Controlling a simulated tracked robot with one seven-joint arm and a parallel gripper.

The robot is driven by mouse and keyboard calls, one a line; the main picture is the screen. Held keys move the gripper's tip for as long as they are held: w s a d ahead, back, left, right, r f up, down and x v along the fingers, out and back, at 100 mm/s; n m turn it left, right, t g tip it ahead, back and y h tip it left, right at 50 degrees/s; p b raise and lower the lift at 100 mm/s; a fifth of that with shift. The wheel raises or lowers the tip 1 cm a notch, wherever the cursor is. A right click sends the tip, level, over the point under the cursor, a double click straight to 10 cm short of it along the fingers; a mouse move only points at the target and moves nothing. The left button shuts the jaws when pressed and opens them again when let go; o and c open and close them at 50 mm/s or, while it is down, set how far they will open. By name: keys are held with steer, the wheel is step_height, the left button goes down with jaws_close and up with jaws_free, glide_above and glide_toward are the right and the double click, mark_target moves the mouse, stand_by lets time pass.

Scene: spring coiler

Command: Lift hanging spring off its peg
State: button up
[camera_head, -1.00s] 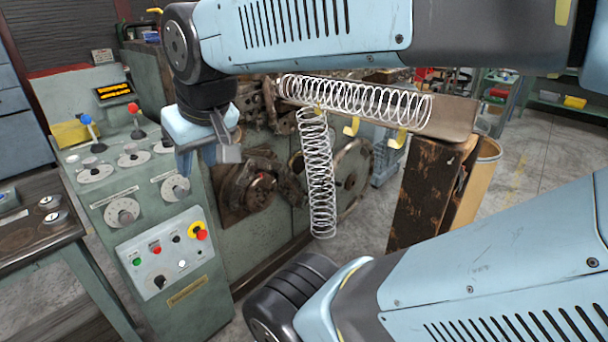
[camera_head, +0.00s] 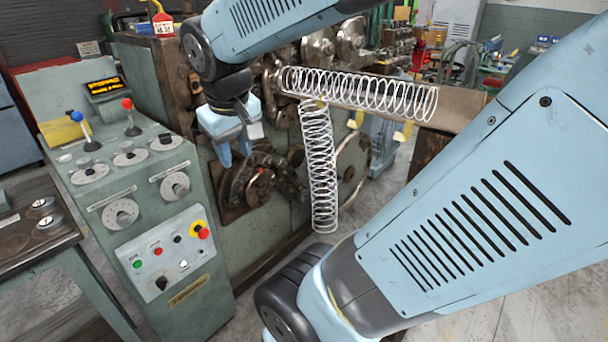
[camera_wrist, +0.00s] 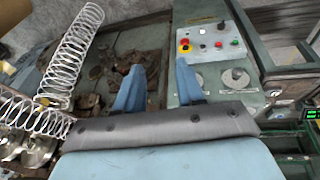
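The hanging spring (camera_head: 321,170), a white wire coil, hangs nearly upright in front of the machine in the head view. Its top end is close under a second spring lying level, and its peg is mostly hidden by the coils. The hanging spring also shows at upper left in the wrist view (camera_wrist: 72,52). My gripper (camera_head: 235,158) is left of the hanging spring, clear of it, with fingers pointing down. In the wrist view my gripper (camera_wrist: 158,68) has its two blue fingers wide apart with nothing between them.
The level spring (camera_head: 360,90) lies along a trough (camera_head: 458,104) above the hanging one. Yellow pegs (camera_head: 403,132) stick out below the trough, right of the hanging spring. The coiler's round machine parts (camera_head: 260,185) are behind my gripper. A control panel (camera_head: 165,255) stands at left.

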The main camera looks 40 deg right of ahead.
steer(key=w+d+f+n+g+h, duration=0.35)
steer(key=d+f+h, duration=0.25)
steer(key=d+f, duration=0.45)
steer(key=w+d+f+n+g+h, duration=0.3)
steer(key=w+d+f+g+h, duration=0.25)
steer(key=d+f, duration=0.55)
steer(key=w+d+f+n+t+h, duration=0.2)
steer(key=d+f+n+t, duration=0.3)
steer(key=f+n, duration=0.35)
steer(key=w+d+f+n+t+h, duration=0.2)
steer(key=d+f+n+t, duration=0.3)
steer(key=f+n, duration=0.3)
steer(key=w+d+f+m, duration=0.1)
steer(key=w+d, duration=0.2)
steer(key=d, duration=0.9)
steer(key=shift+w+d, duration=0.3)
steer(key=shift+d, duration=0.05)
steer(key=shift+f, duration=0.1)
steer(key=shift+c, duration=0.3)
jaws_close()
